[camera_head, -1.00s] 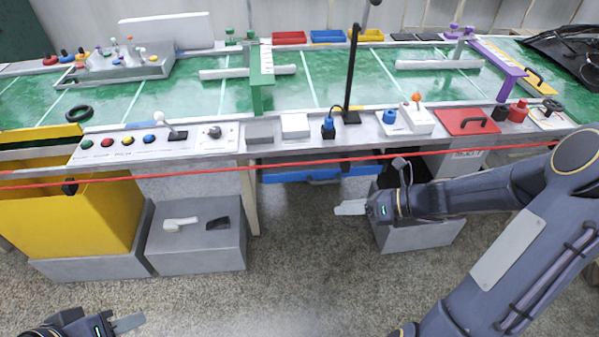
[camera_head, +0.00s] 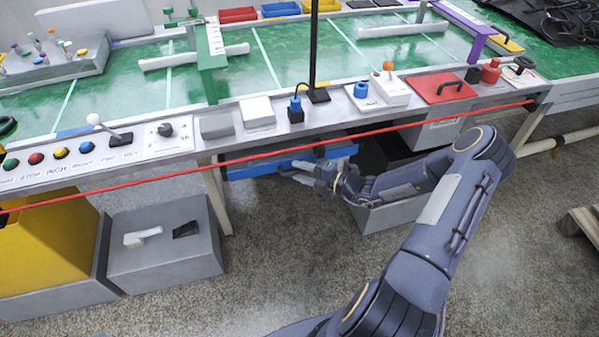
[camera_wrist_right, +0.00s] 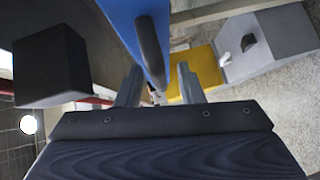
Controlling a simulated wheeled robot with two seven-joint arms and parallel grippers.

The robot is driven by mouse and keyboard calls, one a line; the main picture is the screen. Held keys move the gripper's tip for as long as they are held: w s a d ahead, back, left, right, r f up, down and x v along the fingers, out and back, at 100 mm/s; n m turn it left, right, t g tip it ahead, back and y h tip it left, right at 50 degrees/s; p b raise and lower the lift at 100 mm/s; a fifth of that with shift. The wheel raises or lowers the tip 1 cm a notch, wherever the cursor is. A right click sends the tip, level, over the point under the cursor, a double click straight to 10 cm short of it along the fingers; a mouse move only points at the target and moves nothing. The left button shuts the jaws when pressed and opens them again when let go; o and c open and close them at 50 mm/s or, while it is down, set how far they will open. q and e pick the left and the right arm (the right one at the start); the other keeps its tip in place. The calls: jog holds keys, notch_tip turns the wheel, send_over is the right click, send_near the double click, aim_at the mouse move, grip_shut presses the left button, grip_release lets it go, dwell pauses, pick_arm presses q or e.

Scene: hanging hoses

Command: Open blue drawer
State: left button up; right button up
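The blue drawer (camera_head: 250,170) is under the front edge of the green-topped workbench, below the red line. In the right wrist view its blue front (camera_wrist_right: 128,22) fills the upper middle, with a dark bar handle (camera_wrist_right: 150,50) on it. My right gripper (camera_head: 308,173) is at the drawer front in the head view. In the right wrist view my right gripper (camera_wrist_right: 158,84) has its fingers apart, and the handle's near end appears between them. I cannot tell whether they touch it. My left gripper is not in view.
A red line (camera_head: 190,168) runs across the bench front. A grey box (camera_head: 385,213) stands under my right forearm. A yellow bin (camera_head: 45,245) and a grey block (camera_head: 165,262) stand at left. The floor in front of the drawer is clear.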

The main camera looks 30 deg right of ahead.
jog(key=shift+w+a, duration=0.15)
jog(key=shift+w, duration=0.15)
grip_shut()
jog(key=shift+s, duration=0.1)
